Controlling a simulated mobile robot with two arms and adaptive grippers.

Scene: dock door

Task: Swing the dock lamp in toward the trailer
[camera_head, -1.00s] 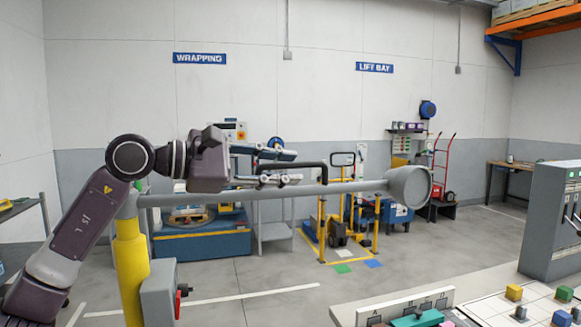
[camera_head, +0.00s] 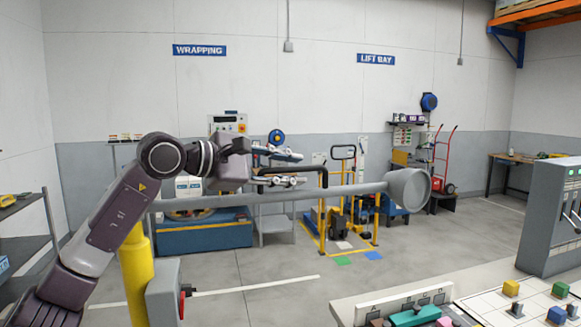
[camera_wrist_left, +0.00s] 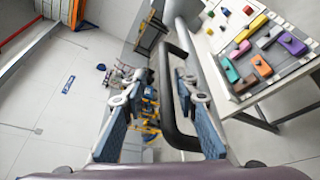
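The dock lamp has a long grey arm (camera_head: 340,190) reaching from a yellow post (camera_head: 138,275) at the left to a round grey lamp head (camera_head: 408,188) at the right. A black bent handle (camera_head: 318,172) stands off the arm. My left gripper (camera_head: 288,168) is at the handle. In the left wrist view the fingers (camera_wrist_left: 160,90) are spread, and the black handle (camera_wrist_left: 172,100) runs between them, nearer the right-hand finger. I see gaps beside the handle, so the fingers are not closed on it. My right gripper is in neither view.
A grey box with a red knob (camera_head: 164,292) is fixed to the post. A table with coloured blocks (camera_head: 470,305) and a grey control cabinet (camera_head: 551,220) stand at the right front. A shelf rack (camera_head: 30,240) is at the left. Open floor lies beyond the lamp arm.

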